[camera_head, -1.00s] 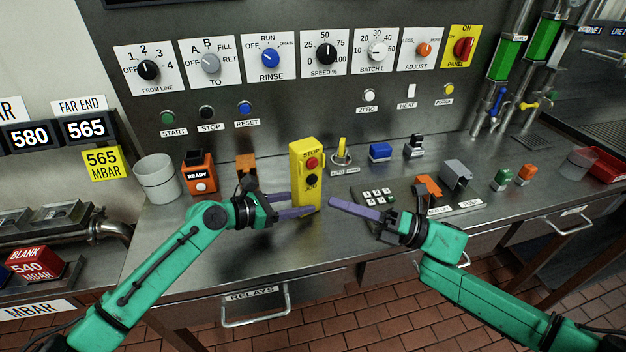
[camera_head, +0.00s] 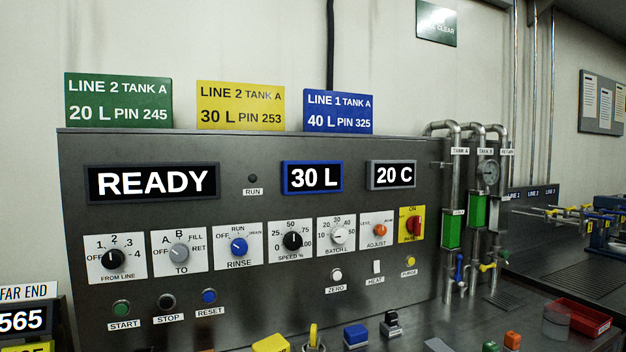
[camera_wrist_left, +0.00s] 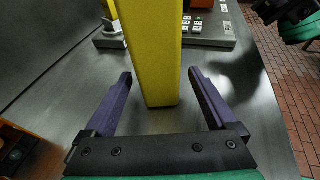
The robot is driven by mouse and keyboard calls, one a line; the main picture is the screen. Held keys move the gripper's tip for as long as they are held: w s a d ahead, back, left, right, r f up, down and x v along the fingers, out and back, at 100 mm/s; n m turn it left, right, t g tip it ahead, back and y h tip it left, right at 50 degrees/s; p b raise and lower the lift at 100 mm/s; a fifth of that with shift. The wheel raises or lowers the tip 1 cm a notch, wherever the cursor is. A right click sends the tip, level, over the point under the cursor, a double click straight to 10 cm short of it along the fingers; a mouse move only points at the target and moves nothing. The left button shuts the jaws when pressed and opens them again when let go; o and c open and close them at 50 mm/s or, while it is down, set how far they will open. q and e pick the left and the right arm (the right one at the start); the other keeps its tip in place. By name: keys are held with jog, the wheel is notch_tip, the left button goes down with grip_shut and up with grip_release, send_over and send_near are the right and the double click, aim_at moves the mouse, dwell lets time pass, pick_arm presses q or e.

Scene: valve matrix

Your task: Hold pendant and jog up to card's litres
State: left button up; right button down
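The yellow pendant (camera_wrist_left: 158,60) stands between the fingers of my left gripper (camera_wrist_left: 160,80) in the left wrist view. The gripper is open, with a gap visible beside the pendant. Only the pendant's top (camera_head: 271,343) shows at the bottom of the head view; its buttons are hidden there. Three cards stand on the panel: green (camera_head: 118,101) reads 20 L, PIN 245; yellow (camera_head: 240,105) reads 30 L, PIN 253; blue (camera_head: 338,111) reads 40 L, PIN 325. The blue-framed display (camera_head: 313,177) reads 30 L. My right gripper's dark body (camera_wrist_left: 285,10) shows partly; its fingers cannot be made out.
The status display (camera_head: 152,183) reads READY and another display (camera_head: 392,174) reads 20 C. A keypad box (camera_wrist_left: 210,30) lies beyond the pendant. A yellow-handled switch (camera_head: 313,335) and blue block (camera_head: 355,335) stand on the counter. Pipes (camera_head: 452,210) rise at right.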

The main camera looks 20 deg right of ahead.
pick_arm(q)
jog(key=shift+a, duration=0.1)
jog(key=shift+a, duration=0.3)
jog(key=v, duration=1.1)
jog(key=shift+s+a+r, duration=0.1)
jog(key=shift+s+r, duration=0.1)
jog(key=shift+s, duration=0.05)
jog(key=shift+f, duration=0.1)
